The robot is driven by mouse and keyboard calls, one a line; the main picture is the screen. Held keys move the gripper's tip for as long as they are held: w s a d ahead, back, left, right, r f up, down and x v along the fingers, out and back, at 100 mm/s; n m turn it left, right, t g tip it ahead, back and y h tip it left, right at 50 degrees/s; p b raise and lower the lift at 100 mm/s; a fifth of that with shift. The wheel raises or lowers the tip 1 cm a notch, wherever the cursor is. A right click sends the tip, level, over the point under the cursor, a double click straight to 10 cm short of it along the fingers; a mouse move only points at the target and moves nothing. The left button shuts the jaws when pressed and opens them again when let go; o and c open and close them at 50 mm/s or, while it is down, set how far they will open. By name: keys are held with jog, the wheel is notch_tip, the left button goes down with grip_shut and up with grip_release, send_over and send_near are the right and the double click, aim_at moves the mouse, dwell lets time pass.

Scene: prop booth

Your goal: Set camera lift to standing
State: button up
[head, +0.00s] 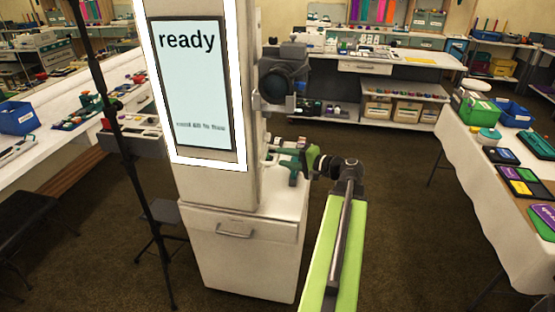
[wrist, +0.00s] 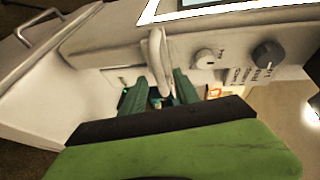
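A white photo kiosk (head: 215,190) stands in the middle of the head view, with a dark camera unit (head: 283,80) on its right side. Its lit screen (head: 190,85) reads "ready", with a smaller line below that is hard to read. My green gripper (head: 290,160) is at the kiosk's right side, above the lower cabinet's top. In the wrist view my gripper (wrist: 160,88) has its two green fingers apart, with a pale upright lever (wrist: 158,55) between and just beyond them. Contact with the lever cannot be told. The lever's setting labels are not readable.
A pale round knob (wrist: 205,58), a dark knob (wrist: 267,54) and a row of small slots (wrist: 245,76) sit right of the lever. A black stand pole (head: 125,150) is left of the kiosk. A cloth-covered table (head: 480,175) is at right. Open carpet lies between.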

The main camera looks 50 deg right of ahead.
aim_at(277, 156)
jog(key=shift+x, duration=1.8)
grip_shut()
